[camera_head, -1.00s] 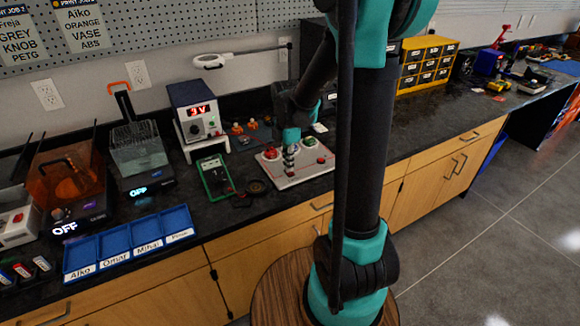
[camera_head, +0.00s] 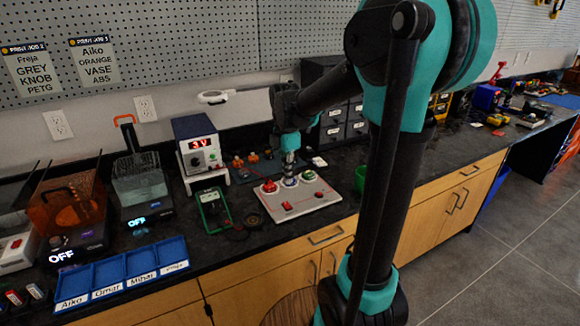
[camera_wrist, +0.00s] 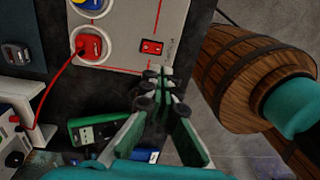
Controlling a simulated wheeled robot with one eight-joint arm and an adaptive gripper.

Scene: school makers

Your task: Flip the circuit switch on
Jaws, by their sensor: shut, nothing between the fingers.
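The circuit board (camera_head: 315,206) is a pale panel on the dark bench, with a small red rocker switch (camera_head: 287,206) near its front edge. The switch also shows in the wrist view (camera_wrist: 151,47); I cannot tell its on or off position. My gripper (camera_head: 290,181) points down and appears over the rear part of the board in the head view. In the wrist view its fingertips (camera_wrist: 160,74) are together and empty, appearing just below the switch, against the board's near edge. They look apart from the switch. The gripper covers part of the board's rear.
A red plug (camera_wrist: 90,45) with a red wire sits on the board beside the switch. A green multimeter (camera_head: 213,211) lies left of the board, and a power supply (camera_head: 202,150) reading 3V stands behind it. A green cup (camera_head: 361,180) stands to the right.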

